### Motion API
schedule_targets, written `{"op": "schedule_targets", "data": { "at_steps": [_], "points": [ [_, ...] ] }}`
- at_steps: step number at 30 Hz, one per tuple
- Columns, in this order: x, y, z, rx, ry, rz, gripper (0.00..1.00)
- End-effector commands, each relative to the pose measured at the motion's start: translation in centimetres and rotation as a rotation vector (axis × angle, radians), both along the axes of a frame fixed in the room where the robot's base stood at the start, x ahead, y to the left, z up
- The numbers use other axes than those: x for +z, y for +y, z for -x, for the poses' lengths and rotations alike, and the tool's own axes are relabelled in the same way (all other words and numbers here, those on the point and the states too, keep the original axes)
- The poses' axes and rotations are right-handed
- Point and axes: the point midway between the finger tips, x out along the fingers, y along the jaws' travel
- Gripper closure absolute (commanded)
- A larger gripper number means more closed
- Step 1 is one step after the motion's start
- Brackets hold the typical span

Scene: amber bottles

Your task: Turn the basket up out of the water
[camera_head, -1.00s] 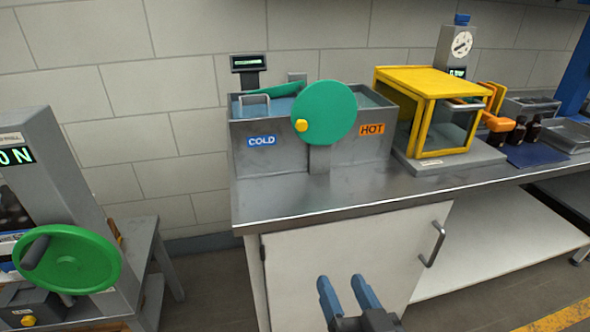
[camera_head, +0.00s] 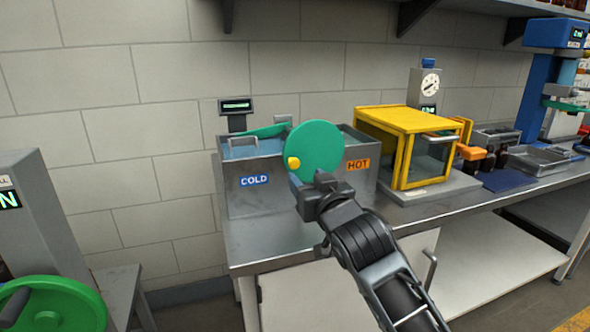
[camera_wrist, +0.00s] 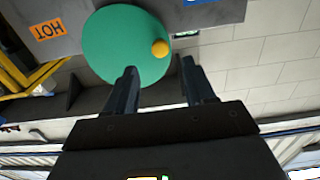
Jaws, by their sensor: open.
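A steel two-part water bath (camera_head: 245,200) stands on the bench, with a COLD label (camera_head: 254,181) on the left and a HOT label (camera_head: 358,165) on the right. A green disc (camera_head: 315,146) with a yellow knob (camera_head: 293,163) is on its front; the disc (camera_wrist: 120,45) and knob (camera_wrist: 160,48) also show in the wrist view. A grey handle (camera_head: 245,143) and a green piece (camera_head: 268,130) show at the cold side. The basket itself cannot be made out. My gripper (camera_wrist: 165,85) is open and empty, pointing at the disc, apart from the knob.
A yellow-framed box (camera_head: 405,150) stands right of the bath. Dark bottles (camera_head: 488,162), a blue mat (camera_head: 503,180) and a metal tray (camera_head: 545,160) lie farther right. A green handwheel (camera_head: 50,305) is at lower left. The bench front left of my arm is clear.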

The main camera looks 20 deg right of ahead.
Motion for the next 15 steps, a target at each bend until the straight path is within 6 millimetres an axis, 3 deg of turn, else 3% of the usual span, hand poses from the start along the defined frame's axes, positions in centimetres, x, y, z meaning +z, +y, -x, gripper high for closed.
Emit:
{"op": "schedule_targets", "data": {
  "at_steps": [9,15],
  "points": [
    [0.1,0.1,-4.8,0.002,-0.001,0.003,0.46],
    [0.1,0.1,-6.5,0.002,-0.001,0.0,0.46]
  ]
}}
